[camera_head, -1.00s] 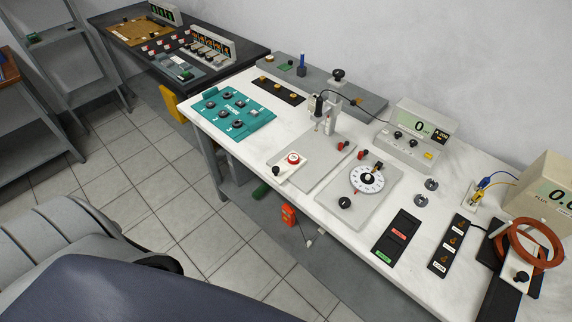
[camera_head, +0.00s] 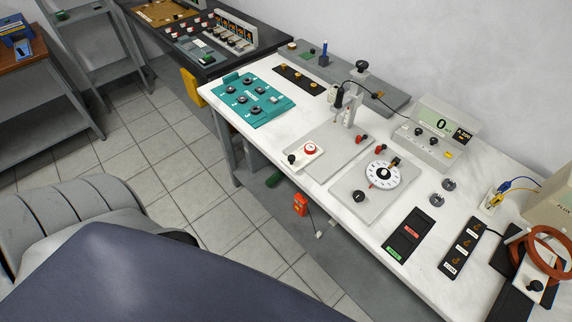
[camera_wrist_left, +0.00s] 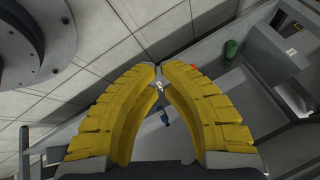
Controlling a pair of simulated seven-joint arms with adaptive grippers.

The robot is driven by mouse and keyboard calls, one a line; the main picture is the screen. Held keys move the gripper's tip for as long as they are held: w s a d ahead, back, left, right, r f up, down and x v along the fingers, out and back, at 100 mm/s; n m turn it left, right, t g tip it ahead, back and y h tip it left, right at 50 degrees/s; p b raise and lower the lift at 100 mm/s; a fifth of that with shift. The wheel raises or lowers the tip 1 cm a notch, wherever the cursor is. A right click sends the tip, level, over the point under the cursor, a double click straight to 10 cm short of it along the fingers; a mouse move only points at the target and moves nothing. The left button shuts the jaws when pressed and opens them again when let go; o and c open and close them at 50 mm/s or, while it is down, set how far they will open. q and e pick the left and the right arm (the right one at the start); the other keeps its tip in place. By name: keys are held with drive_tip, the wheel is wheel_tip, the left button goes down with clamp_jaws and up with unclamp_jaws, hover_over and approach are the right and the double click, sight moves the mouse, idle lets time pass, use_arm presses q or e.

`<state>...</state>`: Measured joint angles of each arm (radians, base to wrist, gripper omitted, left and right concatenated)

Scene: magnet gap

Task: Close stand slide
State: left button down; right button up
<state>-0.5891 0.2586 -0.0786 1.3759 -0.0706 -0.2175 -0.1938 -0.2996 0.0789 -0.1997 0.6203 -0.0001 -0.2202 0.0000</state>
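The stand (camera_head: 351,110) is a pale upright on a grey base plate (camera_head: 330,143), in the middle of the white bench. A black probe with a cable (camera_head: 339,96) is at its upper left. I cannot make out the slide as a separate part or how far it is open. My left gripper (camera_wrist_left: 159,67) shows only in the left wrist view. Its yellow fingers meet almost tip to tip with nothing held. It is over the floor and the bench's lower frame, away from the stand. My right gripper is in neither view.
A dial plate (camera_head: 375,190), a meter (camera_head: 440,130) and a teal panel (camera_head: 252,100) flank the stand. An orange device (camera_head: 300,204) hangs below the bench's front edge. Tiled floor is clear between.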

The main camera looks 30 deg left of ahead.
use_arm(q)
drive_tip(key=w+d+r+m+t, duration=0.1)
drive_tip(key=w+r+m+t, duration=0.1)
drive_tip(key=w+r, duration=0.6)
drive_tip(key=w+r+m+t, duration=0.3)
drive_tip(key=w+r, duration=0.1)
drive_tip(key=r, duration=0.8)
drive_tip(key=m+t+h, duration=0.3)
drive_tip(key=m+t, duration=0.1)
drive_tip(key=m, duration=0.3)
approach(289, 165)
drive_tip(key=s+d+r, duration=0.1)
drive_tip(key=s+r, duration=0.3)
drive_tip(key=s, duration=0.2)
drive_tip(key=x, duration=1.4)
drive_tip(key=shift+a, duration=0.1)
